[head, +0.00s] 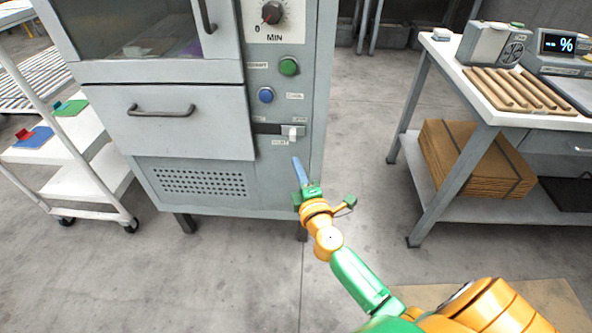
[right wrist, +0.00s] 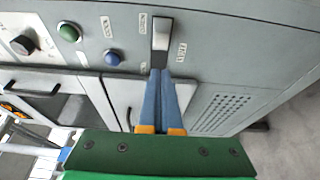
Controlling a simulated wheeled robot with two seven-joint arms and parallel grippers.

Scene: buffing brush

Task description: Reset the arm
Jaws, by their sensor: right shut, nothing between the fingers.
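My right gripper (head: 297,162) reaches toward the front panel of a grey machine (head: 220,195). Its blue fingers are shut with nothing between them. In the right wrist view the fingertips (right wrist: 164,74) point at a white and dark lever switch (right wrist: 162,34). The tips appear just below the lever in the head view (head: 292,132); I cannot tell whether they touch it. My left gripper is not in view.
The panel has a green button (head: 289,66), a blue button (head: 266,95) and a timer knob (head: 271,12). A white cart (head: 75,180) stands left. A workbench (head: 440,60) with wooden rods (head: 515,90) stands right. The floor between is clear.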

